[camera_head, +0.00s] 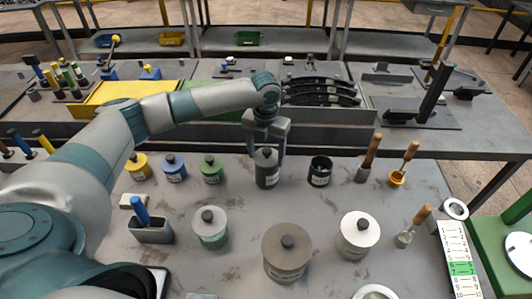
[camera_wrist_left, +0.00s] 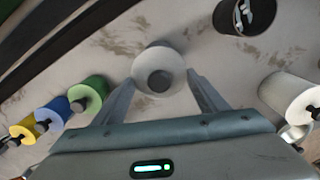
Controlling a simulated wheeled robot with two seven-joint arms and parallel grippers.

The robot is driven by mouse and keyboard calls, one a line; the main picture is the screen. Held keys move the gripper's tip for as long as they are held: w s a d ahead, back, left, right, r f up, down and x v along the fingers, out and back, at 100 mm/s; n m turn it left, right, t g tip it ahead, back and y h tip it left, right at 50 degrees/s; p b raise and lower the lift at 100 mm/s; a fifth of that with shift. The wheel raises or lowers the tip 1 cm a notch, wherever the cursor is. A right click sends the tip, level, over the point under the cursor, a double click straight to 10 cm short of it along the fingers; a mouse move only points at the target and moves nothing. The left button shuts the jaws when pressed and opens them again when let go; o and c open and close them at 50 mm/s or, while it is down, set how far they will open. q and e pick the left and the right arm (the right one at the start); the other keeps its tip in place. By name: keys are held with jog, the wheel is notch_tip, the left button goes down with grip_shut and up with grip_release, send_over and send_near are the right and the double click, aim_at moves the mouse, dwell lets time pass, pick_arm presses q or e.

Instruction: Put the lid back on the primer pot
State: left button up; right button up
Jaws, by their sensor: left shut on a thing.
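I cannot tell whether the fingers press on the lid's rim or on the pot's body. Just right of it stands an open black pot (camera_head: 320,174), also seen in the wrist view (camera_wrist_left: 245,14). My right gripper is out of view.
Small yellow (camera_head: 138,167), blue (camera_head: 174,168) and green (camera_head: 211,170) pots stand to the left. Larger lidded pots (camera_head: 286,260) stand in front. Brushes (camera_head: 368,160) stand to the right. A raised rack edge (camera_head: 330,114) runs behind. Some bare bench shows between the rows.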

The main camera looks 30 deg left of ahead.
pick_arm(q)
jog(key=shift+p, duration=0.3)
dwell(0.4)
dwell(0.4)
jog(key=o, duration=1.4)
jog(key=shift+o, duration=0.2)
jog(key=shift+r, duration=0.15)
jog(key=shift+r+p, duration=0.35)
jog(key=shift+p, duration=0.2)
jog(key=shift+r+p, duration=1.75)
jog(key=shift+r, duration=1.25)
